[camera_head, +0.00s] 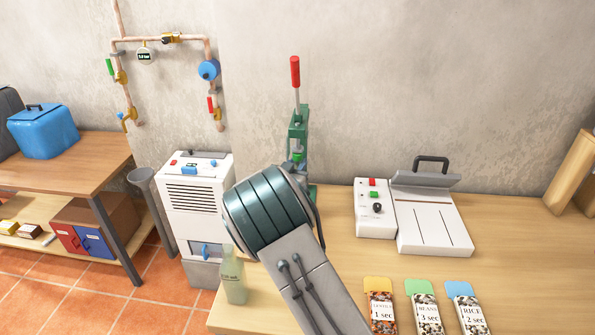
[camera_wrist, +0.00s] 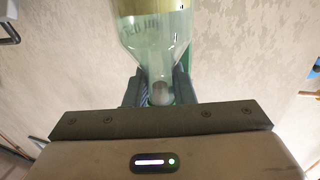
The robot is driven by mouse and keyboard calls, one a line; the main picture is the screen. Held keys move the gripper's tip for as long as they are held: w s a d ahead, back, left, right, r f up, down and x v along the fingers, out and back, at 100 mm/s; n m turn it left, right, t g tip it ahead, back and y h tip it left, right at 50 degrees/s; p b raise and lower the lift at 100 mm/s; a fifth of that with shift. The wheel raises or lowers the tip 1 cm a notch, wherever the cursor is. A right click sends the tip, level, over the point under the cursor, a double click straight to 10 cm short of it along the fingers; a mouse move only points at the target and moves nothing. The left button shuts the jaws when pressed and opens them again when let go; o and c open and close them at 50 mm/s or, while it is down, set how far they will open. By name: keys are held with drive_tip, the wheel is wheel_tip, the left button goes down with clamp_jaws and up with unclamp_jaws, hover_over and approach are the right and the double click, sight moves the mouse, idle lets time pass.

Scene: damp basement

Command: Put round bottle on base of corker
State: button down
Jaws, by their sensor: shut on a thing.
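The round bottle (camera_wrist: 152,35) is pale green, clear glass, with lettering upside down in the wrist view and a yellowish band at the picture's top. My gripper (camera_wrist: 160,90) is shut on its neck. The head view hides the gripper and this bottle behind my arm. The corker (camera_head: 298,135) is a green stand with a red-tipped lever, at the back left of the table; its base is mostly covered by my arm. Green shows behind the held bottle in the wrist view. I cannot tell whether the bottle touches the base.
Another pale green bottle (camera_head: 233,281) stands at the table's left edge, close to my arm. A control box (camera_head: 374,208), a sealer (camera_head: 432,220) and several labelled packets (camera_head: 427,314) are to the right. A white dehumidifier (camera_head: 195,205) stands left of the table.

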drive_tip(key=shift+w, duration=0.45)
drive_tip(key=shift+f+b, duration=0.65)
drive_tip(key=shift+f, duration=1.05)
drive_tip(key=shift+f, duration=0.15)
drive_tip(key=c, duration=1.2)
unclamp_jaws()
drive_tip(key=shift+s, duration=0.1)
drive_tip(key=shift+c, duration=0.2)
